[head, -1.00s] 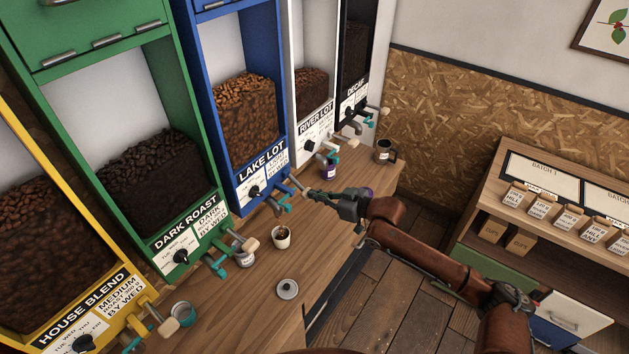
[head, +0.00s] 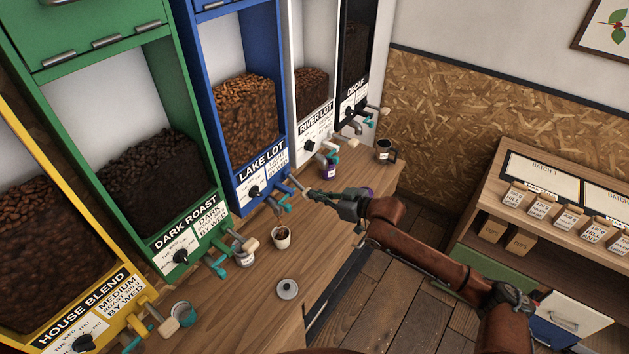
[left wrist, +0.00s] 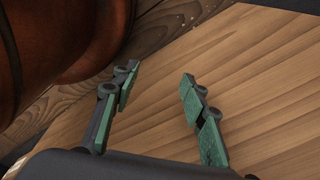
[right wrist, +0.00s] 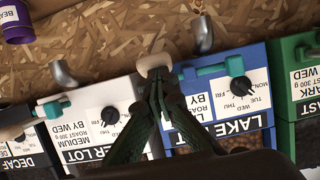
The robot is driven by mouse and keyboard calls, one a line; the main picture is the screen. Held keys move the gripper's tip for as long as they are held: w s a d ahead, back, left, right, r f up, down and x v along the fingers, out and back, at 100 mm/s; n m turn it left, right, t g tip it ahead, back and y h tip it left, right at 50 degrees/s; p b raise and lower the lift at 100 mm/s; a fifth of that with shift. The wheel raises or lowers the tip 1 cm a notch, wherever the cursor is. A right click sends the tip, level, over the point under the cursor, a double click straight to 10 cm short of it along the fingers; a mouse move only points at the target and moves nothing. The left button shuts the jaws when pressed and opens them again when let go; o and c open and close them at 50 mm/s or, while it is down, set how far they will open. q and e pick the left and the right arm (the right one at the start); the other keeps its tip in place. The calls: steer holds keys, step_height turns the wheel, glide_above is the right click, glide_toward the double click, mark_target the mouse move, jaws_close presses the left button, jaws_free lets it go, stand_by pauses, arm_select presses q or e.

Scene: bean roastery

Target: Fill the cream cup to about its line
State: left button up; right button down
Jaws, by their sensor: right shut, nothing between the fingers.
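The cream cup (head: 281,238) stands upright on the counter below the blue Lake Lot dispenser's spout (head: 282,208), with brown beans inside. Its line cannot be made out. My right gripper (head: 312,193) is shut and empty, its tips at the pale knob of the Lake Lot lever. In the right wrist view, the fingertips (right wrist: 160,76) meet just below that knob (right wrist: 153,63) on its teal lever (right wrist: 203,71). My left gripper (left wrist: 160,88) is open and empty over bare wood in the left wrist view, and is outside the head view.
A grey lid (head: 287,289) lies on the counter in front of the cup. A white-labelled container (head: 244,258), a teal cup (head: 183,313), a purple container (head: 329,170) and a dark mug (head: 385,151) stand along the dispensers. The counter's front right is clear.

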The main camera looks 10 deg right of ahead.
steer(key=shift+s+f, duration=0.15)
steer(key=shift+f, duration=0.4)
steer(key=r+p+v, duration=0.2)
steer(key=v, duration=1.1)
steer(key=shift+w+a+r, duration=0.2)
steer(key=shift+w+r, duration=0.15)
steer(key=shift+r, duration=0.1)
